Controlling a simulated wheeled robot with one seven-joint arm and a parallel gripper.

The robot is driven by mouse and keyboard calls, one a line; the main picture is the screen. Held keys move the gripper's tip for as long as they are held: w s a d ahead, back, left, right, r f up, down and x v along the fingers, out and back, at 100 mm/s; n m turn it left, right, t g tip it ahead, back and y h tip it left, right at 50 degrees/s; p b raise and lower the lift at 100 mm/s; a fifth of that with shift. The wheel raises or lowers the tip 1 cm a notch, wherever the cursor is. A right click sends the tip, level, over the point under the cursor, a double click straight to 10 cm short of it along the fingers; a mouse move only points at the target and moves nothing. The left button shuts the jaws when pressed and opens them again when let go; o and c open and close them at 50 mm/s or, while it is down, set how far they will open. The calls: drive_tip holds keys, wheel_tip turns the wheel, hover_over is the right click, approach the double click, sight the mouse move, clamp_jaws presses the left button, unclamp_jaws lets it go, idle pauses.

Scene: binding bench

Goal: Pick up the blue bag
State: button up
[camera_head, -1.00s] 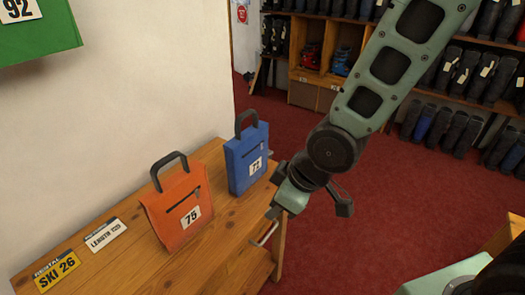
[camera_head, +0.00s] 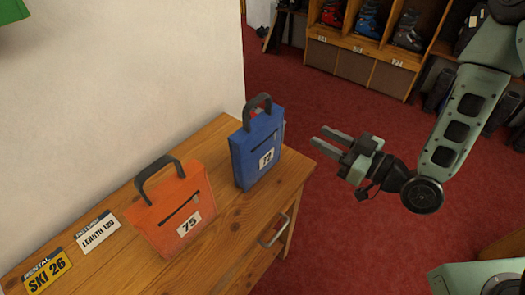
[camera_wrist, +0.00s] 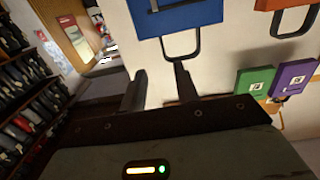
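The blue bag (camera_head: 256,148) stands upright on the wooden bench, with a dark handle on top and a white number tag on its front. My gripper (camera_head: 326,141) is to the right of the blue bag in the head view, its two fingers apart and pointing left toward it, with nothing between them. In the wrist view the blue bag (camera_wrist: 178,17) appears at the top, with its handle hanging down in the picture close to the fingertips (camera_wrist: 158,80). The fingers and the bag look apart.
An orange bag (camera_head: 180,212) stands on the bench (camera_head: 222,265) left of the blue one. A drawer handle (camera_head: 273,231) juts from the bench front. A white wall rises behind.

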sight(271, 112)
drive_tip(key=b+x, duration=0.6)
drive_tip(key=b, duration=0.5)
drive_tip(key=shift+f, duration=0.3)
drive_tip(key=x, duration=0.3)
drive_tip(key=p+x, duration=0.1)
drive_tip(key=shift+w+a+r, duration=0.15)
drive_tip(key=shift+a+r, duration=0.05)
drive_tip(key=shift+r, duration=0.15)
drive_tip(key=shift+p+x, duration=1.05)
drive_tip(key=shift+x, duration=1.95)
drive_tip(key=shift+f, duration=0.1)
clamp_jaws()
